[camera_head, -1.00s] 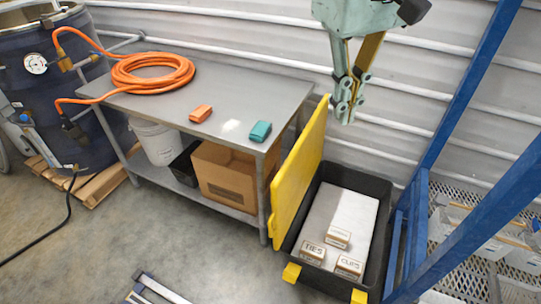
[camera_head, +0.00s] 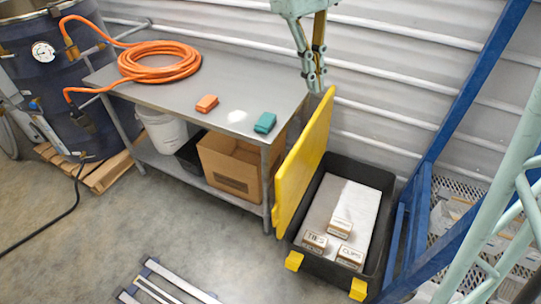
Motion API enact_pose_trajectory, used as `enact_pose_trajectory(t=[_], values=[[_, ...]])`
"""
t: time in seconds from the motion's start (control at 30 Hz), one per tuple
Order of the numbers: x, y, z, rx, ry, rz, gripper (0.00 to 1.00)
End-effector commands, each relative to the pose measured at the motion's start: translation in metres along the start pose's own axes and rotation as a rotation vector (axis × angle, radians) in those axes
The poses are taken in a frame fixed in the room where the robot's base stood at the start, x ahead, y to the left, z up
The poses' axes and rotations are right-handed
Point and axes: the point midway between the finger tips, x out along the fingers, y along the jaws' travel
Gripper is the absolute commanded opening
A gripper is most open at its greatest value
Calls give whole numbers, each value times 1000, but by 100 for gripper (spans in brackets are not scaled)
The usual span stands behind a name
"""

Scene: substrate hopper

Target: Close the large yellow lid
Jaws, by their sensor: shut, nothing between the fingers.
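The large yellow lid (camera_head: 304,165) stands open and nearly upright along the left side of a black bin (camera_head: 375,252), beside the metal table. The bin is open on top, with yellow latches (camera_head: 293,261) at its front corners. Inside, several small labelled boxes (camera_head: 340,228) lie on a pale surface. My gripper (camera_head: 316,88) is shut and empty, pointing down near the top far corner of the lid. I cannot tell whether it touches the lid.
A metal table (camera_head: 225,88) left of the lid holds an orange hose coil (camera_head: 158,62), an orange block (camera_head: 207,104) and a teal block (camera_head: 265,122). A blue frame (camera_head: 462,95) rises close on the bin's right.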

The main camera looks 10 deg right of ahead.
Motion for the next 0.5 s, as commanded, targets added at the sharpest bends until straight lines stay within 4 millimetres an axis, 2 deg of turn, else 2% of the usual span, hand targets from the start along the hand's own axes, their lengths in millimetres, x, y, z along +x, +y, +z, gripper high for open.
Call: enact_pose_trajectory(t=[0.1,0.5], values=[[6,2,-20,-26,-27,5,0],[31,6,-79,-110,-117,24,0]])
